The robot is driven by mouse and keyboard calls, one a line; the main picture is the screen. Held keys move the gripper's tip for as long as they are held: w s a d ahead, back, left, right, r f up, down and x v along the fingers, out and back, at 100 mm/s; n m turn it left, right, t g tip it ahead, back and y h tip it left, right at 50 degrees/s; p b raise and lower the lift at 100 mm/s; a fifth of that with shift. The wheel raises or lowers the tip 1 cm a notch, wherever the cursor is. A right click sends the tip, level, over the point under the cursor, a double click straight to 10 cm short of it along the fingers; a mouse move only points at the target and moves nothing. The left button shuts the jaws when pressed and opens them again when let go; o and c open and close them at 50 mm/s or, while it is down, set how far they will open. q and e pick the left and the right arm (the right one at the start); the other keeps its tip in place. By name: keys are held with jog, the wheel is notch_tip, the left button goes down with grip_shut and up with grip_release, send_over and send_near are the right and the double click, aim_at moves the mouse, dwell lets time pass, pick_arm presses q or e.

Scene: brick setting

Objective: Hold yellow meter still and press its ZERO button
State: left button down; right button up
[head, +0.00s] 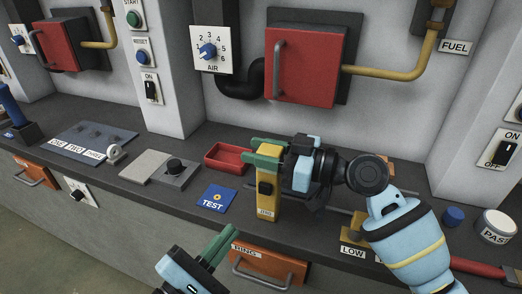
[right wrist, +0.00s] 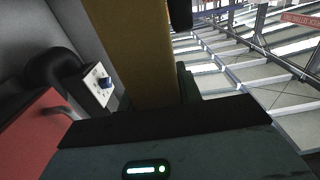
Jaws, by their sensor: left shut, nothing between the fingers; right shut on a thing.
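The yellow meter (head: 267,206) stands upright on the dark bench, with a black part on its front and a small label low down, too small to read surely. My right gripper (head: 267,156) is shut on its upper part, green fingers on either side. In the right wrist view the meter (right wrist: 130,50) fills the upper middle. My left gripper (head: 228,235) is shut and empty, in front of the bench, below and left of the meter and apart from it. I cannot make out the ZERO button clearly.
A blue TEST plate (head: 214,198) lies left of the meter, with a red tray (head: 226,158) behind it. A LOW-labelled block (head: 354,240) stands to the right. An orange drawer (head: 268,262) is below the bench edge. A red furnace-like box (head: 305,65) hangs on the wall.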

aim_at(265, 188)
pick_arm(q)
jog(key=shift+d, duration=0.1)
dwell(0.7)
jog(key=shift+s+d+r+n+t+y, duration=0.2)
jog(key=shift+s+d+n+t+y, duration=0.25)
jog(key=shift+n+t+y, duration=0.85)
jog(key=shift+s+d+r+n+t+y, duration=0.35)
jog(key=shift+n+t+y, duration=0.4)
jog(key=shift+t, duration=1.15)
jog(key=shift+s+d+r+n+t+y, duration=0.1)
jog(key=shift+s+d+n+t+y, duration=0.4)
jog(key=shift+n+t+y, duration=0.8)
jog(key=shift+w+a+t+h, duration=0.1)
jog(key=shift+t+h, duration=0.2)
jog(key=shift+h, duration=0.15)
jog(key=w+d, duration=0.2)
jog(key=w, duration=0.6)
jog(key=shift+d, duration=0.35)
jog(key=shift+w, duration=0.2)
jog(key=shift+w+d, duration=0.15)
jog(key=shift+w, duration=0.1)
